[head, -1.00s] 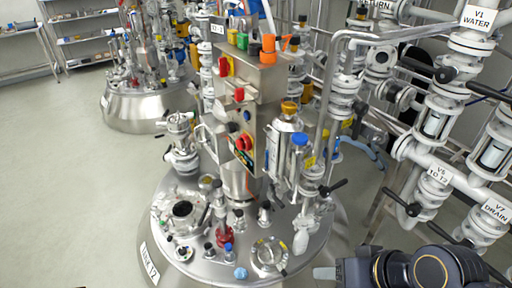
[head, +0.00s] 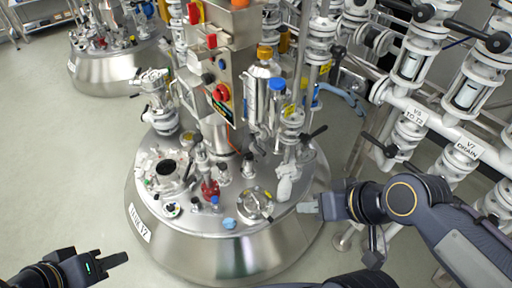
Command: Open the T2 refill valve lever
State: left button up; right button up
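A steel tank (head: 255,252) with a label that seems to read "TANK T2" stands in the middle. A valve with a black lever (head: 314,134) rises at the right of its lid. On the pipes at right, another black lever (head: 378,146) sits by a label "TO T2" (head: 417,116). No label reading "refill" can be made out. My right gripper (head: 307,207) is at the tank's right rim, below both levers and apart from them. My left gripper (head: 115,261) is low at the left, over the floor, far from the levers. Neither gripper's finger gap shows clearly.
A control box with a red knob (head: 221,92) stands over the tank. White pipes with a "V7 DRAIN" label (head: 466,149) fill the right side. A second tank (head: 115,72) is at back left. The floor at left is clear.

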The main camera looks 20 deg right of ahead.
jog(key=w+a+f+n+t+y+b, duration=0.1)
jog(key=w+a+f+n+t+b, duration=0.15)
jog(key=w+b, duration=0.3)
jog(key=w+a+f+n+t+b, duration=0.1)
jog(key=w+f+n+t+b, duration=0.1)
jog(key=w+f+n+b, duration=0.3)
jog(key=n+t+h+b, duration=0.4)
jog(key=n+t+b, duration=0.15)
jog(key=b, duration=0.25)
send_near(258, 148)
jog(key=w+f, duration=0.1)
jog(key=w, duration=0.2)
jog(key=shift+w+d+f+g, duration=0.1)
jog(key=shift+w+f+g, duration=0.15)
jog(key=shift+w, duration=0.55)
jog(key=b+x, duration=0.1)
jog(key=x, duration=0.5)
jog(key=shift+w+b, duration=0.3)
jog(key=shift+w, duration=0.1)
jog(key=shift+c, duration=0.2)
grip_shut()
jog(key=shift+f, duration=0.1)
